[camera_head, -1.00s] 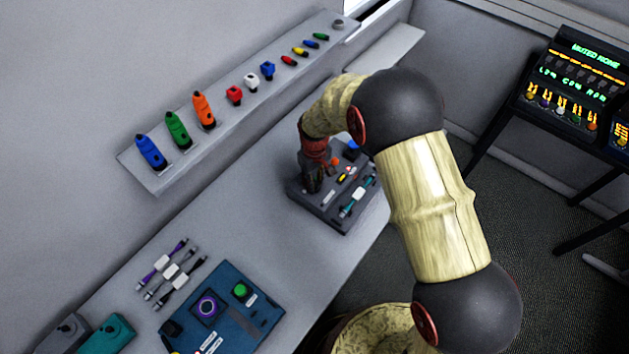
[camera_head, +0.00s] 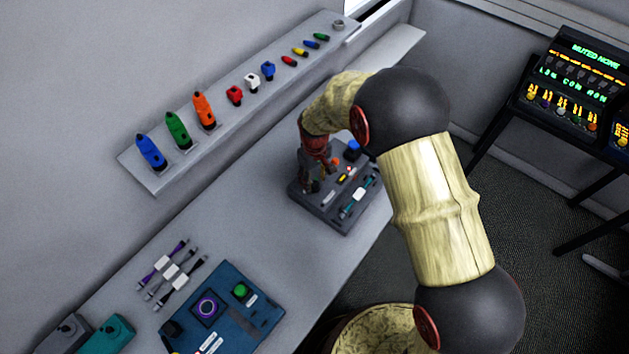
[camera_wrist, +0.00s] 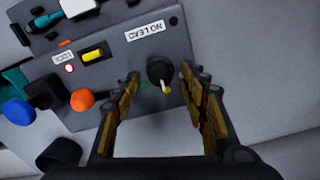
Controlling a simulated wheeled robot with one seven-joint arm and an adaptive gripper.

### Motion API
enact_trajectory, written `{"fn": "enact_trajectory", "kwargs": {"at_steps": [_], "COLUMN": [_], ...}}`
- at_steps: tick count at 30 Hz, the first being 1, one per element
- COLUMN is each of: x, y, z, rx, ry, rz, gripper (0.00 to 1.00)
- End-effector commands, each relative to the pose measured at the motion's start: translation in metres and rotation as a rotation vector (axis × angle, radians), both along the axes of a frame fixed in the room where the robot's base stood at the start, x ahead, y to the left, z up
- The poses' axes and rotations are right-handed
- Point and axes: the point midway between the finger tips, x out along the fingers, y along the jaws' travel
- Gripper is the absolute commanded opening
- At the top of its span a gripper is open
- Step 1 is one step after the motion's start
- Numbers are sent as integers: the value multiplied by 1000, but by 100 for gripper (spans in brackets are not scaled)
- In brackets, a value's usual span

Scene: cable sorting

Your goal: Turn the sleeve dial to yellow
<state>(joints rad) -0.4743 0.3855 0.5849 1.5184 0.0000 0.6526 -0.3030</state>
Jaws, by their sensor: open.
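The sleeve dial (camera_wrist: 158,69) is a round black knob on the grey control box (camera_wrist: 185,48) in the wrist view. A pale pointer on it points toward the bottom of the picture, by a yellow mark (camera_wrist: 167,90). A green mark (camera_wrist: 145,86) lies to its left. My gripper (camera_wrist: 159,74) is open, with one finger on each side of the dial; I cannot tell whether either finger touches it. In the head view my gripper (camera_head: 309,178) is over the left part of the box (camera_head: 338,217) and hides the dial.
A shelf (camera_head: 217,123) with coloured connectors runs along the wall. Cables (camera_head: 172,272) and a blue panel (camera_head: 262,313) lie nearer.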

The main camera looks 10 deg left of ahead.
Motion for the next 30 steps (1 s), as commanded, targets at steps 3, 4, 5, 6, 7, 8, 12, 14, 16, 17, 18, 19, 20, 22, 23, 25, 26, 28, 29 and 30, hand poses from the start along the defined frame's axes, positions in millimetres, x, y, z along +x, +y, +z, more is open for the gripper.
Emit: {"fn": "enact_trajectory", "kwargs": {"at_steps": [3,4,5,6,7,8,12,14,16,17,18,19,20,22,23,25,26,28,29,30], "x": [1,1,1,1,1,1,1,1,1,1,0,0,0,0,0,0,0,0,0,0], "y": [1,1,1,1,1,1,1,1,1,1,1,0,0,0,0,0,0,0,0,0], "z": [23,29,35,44,50,56,81,89,98,100,103,104,106,107,107,108,108,108,108,108], "rx": [2,3,1,2,2,2,1,0,1,1,1,0,0,0,0,0,0,0,0,0], "ry": [-4,-4,-3,-4,-4,-4,-3,-1,-2,-2,-1,0,0,0,0,0,0,0,0,0], "rz": [0,0,0,0,0,0,0,0,0,0,0,0,0,0,0,0,0,0,0,0], "gripper": [44,44,44,44,44,44,44,44,44,44,44,44,44,44,44,44,44,44,44,44]}}
